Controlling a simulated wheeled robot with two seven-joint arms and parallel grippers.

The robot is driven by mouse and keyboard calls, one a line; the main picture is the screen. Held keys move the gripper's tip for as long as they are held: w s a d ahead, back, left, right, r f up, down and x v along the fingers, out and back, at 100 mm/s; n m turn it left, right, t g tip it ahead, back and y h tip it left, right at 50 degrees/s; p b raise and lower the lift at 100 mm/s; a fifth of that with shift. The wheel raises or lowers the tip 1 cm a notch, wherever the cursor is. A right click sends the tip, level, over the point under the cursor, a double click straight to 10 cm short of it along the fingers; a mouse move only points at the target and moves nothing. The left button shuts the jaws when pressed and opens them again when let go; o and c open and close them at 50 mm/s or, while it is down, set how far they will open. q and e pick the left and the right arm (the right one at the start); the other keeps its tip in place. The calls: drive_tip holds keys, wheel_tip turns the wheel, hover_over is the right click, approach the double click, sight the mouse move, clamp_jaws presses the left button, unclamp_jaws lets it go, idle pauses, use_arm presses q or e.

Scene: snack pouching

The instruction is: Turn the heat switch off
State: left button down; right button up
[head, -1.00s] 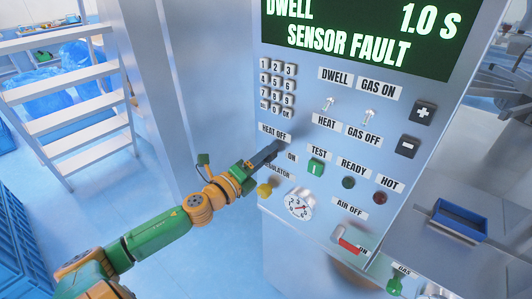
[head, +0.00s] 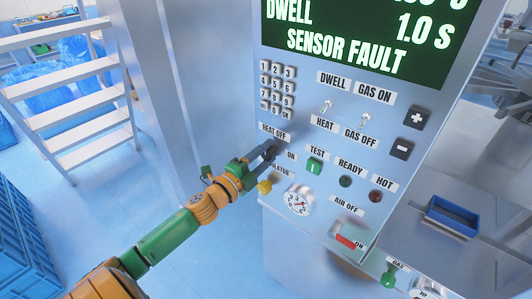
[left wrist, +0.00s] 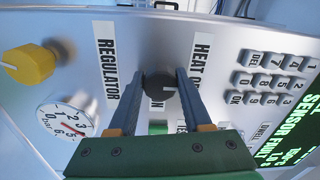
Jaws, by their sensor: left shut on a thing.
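The heat switch is a dark round knob; in the left wrist view this knob (left wrist: 160,83) sits on the panel near the HEAT OFF label (left wrist: 201,67) and partly covers the ON label. In the head view the HEAT OFF label (head: 274,133) is just above the fingers and the knob is mostly hidden by them. My left gripper (head: 270,152) is at the panel, with its two fingers on either side of the knob; it also shows in the left wrist view (left wrist: 163,90). It is shut on the knob. The knob's exact turn cannot be read. My right gripper is out of view.
A yellow regulator knob (head: 265,187) and a white dial (head: 298,201) lie below the gripper. The green test button (head: 314,166) is to its right and the keypad (head: 277,88) above. A red-handled air switch (head: 346,242) is lower. The display (head: 360,35) reads SENSOR FAULT.

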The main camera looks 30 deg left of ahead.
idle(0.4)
use_arm(q)
drive_tip(key=shift+c, duration=1.7)
unclamp_jaws()
drive_tip(key=s+b, duration=0.1)
drive_tip(key=s, duration=0.6)
drive_tip(key=shift+a, duration=0.25)
drive_tip(key=shift+f, duration=0.1)
